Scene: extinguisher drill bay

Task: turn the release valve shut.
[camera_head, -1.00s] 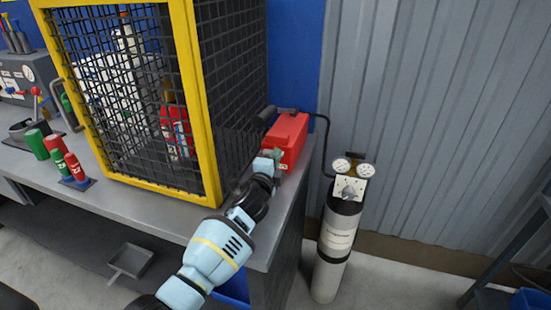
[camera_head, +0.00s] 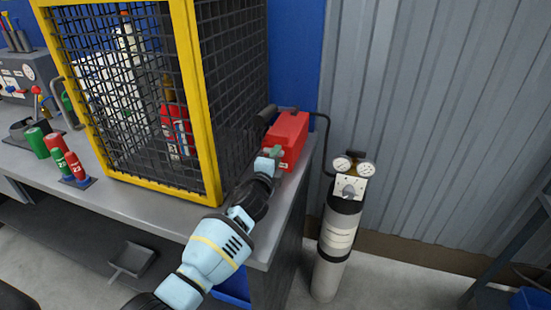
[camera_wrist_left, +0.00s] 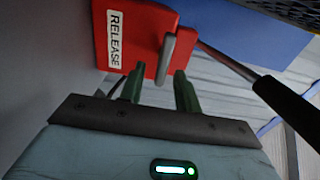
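The release valve is a red box (camera_head: 288,140) at the right end of the bench. In the left wrist view the red box (camera_wrist_left: 138,35) carries a white "RELEASE" label (camera_wrist_left: 114,39) and a grey lever (camera_wrist_left: 166,58) on its face. My left gripper (camera_head: 275,152) is at the near face of the box. In the left wrist view its two green fingers (camera_wrist_left: 159,82) are apart, with the lever's lower end appearing between them. Gaps show on both sides, so it is not gripped. In the head view the gripper hides the lever. My right gripper is not in view.
A yellow-framed mesh cage (camera_head: 207,110) stands on the bench just left of my left arm. A grey cylinder with gauges (camera_head: 338,235) stands on the floor to the right. A dark hose (camera_head: 326,140) links box and cylinder. Small green and red canisters (camera_head: 68,165) stand at left.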

